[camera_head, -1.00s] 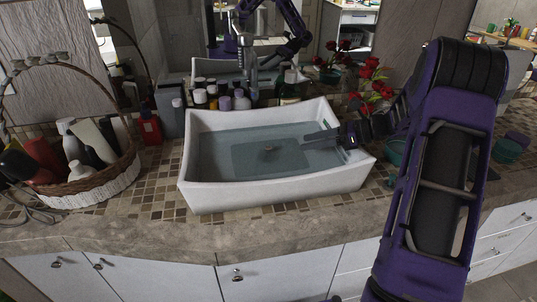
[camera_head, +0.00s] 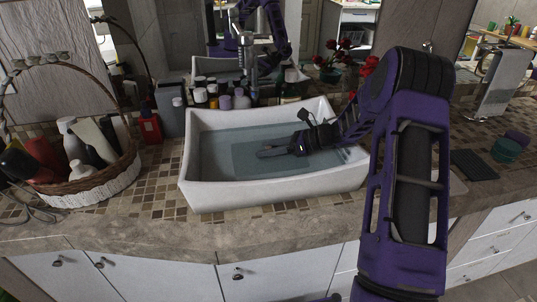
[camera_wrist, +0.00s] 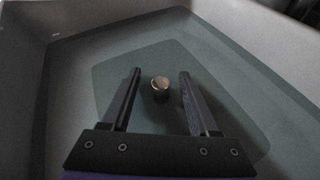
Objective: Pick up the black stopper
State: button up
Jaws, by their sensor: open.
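The stopper (camera_wrist: 160,88) is a small dark cylinder with a shiny brownish top. It stands on the basin floor in the wrist view. My gripper (camera_wrist: 160,73) is open, with one finger on each side of the stopper and a visible gap to both. I cannot tell how far the fingertips are above it. In the head view my gripper (camera_head: 266,152) is over the middle of the white basin (camera_head: 275,193), and the stopper is hidden behind it.
The basin walls rise around my gripper. Bottles (camera_head: 224,101) and the faucet (camera_head: 252,70) stand behind the basin. A wicker basket (camera_head: 92,187) of bottles is at left. A teal pot (camera_head: 505,150) stands on the counter at right.

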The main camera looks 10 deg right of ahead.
grip_shut()
dwell(0.3)
